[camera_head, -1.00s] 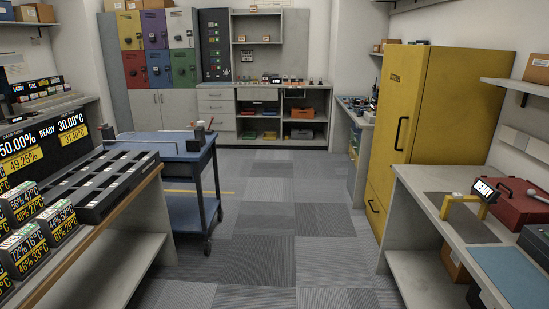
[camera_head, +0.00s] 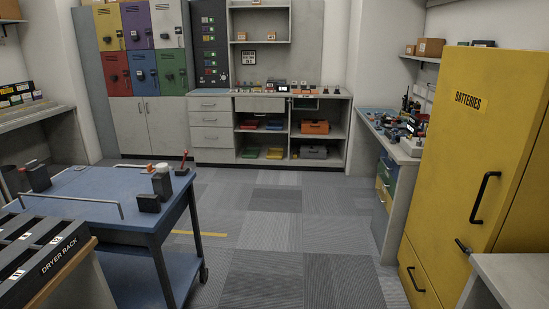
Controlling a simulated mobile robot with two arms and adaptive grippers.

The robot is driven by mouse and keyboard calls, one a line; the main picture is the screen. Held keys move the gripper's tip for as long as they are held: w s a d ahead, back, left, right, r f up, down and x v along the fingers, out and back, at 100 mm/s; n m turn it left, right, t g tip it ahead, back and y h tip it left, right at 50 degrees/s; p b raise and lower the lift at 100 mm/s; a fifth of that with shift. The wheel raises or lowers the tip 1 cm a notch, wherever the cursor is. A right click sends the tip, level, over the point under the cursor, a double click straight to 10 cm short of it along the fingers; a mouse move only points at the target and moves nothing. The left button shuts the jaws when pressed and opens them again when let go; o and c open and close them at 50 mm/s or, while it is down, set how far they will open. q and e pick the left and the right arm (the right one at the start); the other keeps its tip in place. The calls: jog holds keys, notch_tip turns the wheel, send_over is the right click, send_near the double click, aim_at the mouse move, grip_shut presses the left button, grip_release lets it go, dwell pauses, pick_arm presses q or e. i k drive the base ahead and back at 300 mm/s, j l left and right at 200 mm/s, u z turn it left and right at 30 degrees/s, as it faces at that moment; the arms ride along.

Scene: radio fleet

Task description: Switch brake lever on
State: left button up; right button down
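A blue cart (camera_head: 85,187) stands on the floor at the left. At its far right corner a thin upright lever with a red tip (camera_head: 184,160) sticks up from a dark base. It looks like the brake lever, but it is small, and I cannot tell whether it is on or off. A caster wheel (camera_head: 203,273) shows at the foot of the cart's right leg. Neither of my grippers is in view.
A dryer rack (camera_head: 45,262) on a counter is at the lower left, close to the cart. A yellow batteries cabinet (camera_head: 475,150) stands at the right. The grey floor (camera_head: 275,230) between cart and cabinet is clear. Lockers (camera_head: 142,45) and a workbench (camera_head: 270,92) line the back.

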aim_at(186, 152)
jog(key=i+u, duration=0.15)
jog(key=i, duration=0.3)
jog(key=i+u, duration=0.15)
jog(key=i, duration=0.35)
jog(key=i+l+u, duration=0.15)
jog(key=i, duration=0.3)
jog(key=i+l+u, duration=0.15)
jog(key=i, duration=0.3)
jog(key=i+u, duration=0.4)
jog(key=i+l+u, duration=0.15)
jog(key=i+u, duration=0.2)
jog(key=i+l+u, duration=0.2)
jog(key=u, duration=0.2)
jog(key=i+l, duration=0.05)
jog(key=i, duration=0.05)
